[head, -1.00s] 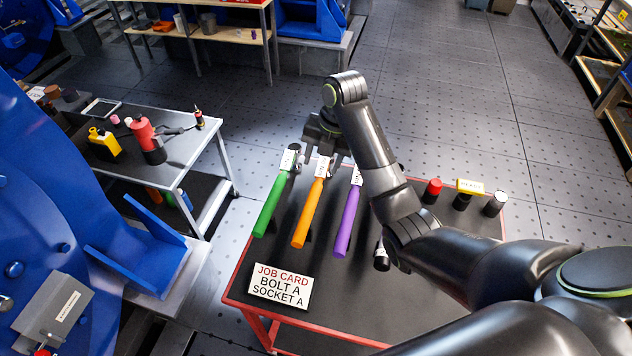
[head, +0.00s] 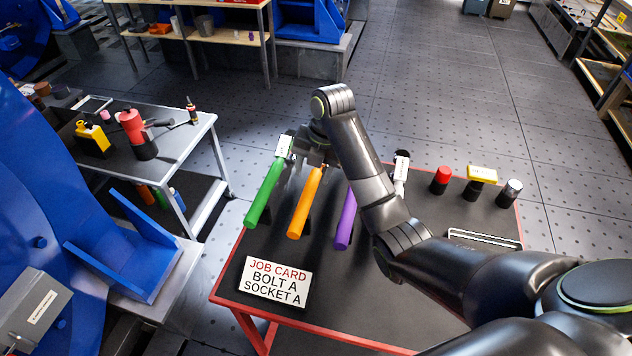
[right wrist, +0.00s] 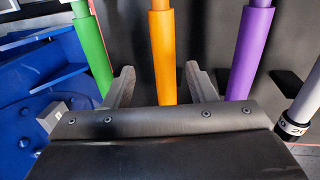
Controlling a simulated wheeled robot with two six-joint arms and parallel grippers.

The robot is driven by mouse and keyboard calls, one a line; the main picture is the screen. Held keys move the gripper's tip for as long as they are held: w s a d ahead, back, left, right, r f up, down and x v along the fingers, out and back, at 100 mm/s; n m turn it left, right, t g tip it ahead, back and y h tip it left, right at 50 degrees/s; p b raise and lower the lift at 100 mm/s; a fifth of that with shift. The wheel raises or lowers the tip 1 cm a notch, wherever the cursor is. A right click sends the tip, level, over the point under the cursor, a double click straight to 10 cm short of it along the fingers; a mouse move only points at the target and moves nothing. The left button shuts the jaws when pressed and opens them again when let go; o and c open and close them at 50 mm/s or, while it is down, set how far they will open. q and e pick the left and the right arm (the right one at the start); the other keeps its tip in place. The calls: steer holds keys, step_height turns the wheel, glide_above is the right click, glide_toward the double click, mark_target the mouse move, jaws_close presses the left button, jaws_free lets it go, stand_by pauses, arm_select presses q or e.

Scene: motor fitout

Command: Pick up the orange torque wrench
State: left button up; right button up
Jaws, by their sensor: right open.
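The orange torque wrench (head: 303,208) lies on the dark top of the red-edged table (head: 225,285), between a green wrench (head: 262,198) and a purple wrench (head: 346,222). My right gripper (head: 312,156) is over its far end in the head view and hides its head and label. In the right wrist view my right gripper (right wrist: 160,82) is open, with one finger on each side of the orange handle (right wrist: 163,50). I cannot tell whether the fingers touch it. My left gripper is not in view.
A fourth, grey wrench (head: 401,172) lies right of the purple one, partly behind my arm. Red (head: 440,180), yellow-labelled (head: 481,180) and silver-topped (head: 509,193) pieces stand at the right. A side table (head: 190,150) is at the left.

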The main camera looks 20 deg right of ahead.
mark_target(311, 185)
steer(key=f, duration=0.2)
steer(key=f+p, duration=0.1)
steer(key=f, duration=0.4)
steer(key=shift+w+a, duration=0.2)
steer(key=shift+a, duration=0.15)
steer(key=shift+c, duration=0.3)
steer(key=shift+r, duration=0.1)
jaws_close()
steer(key=shift+r, duration=0.1)
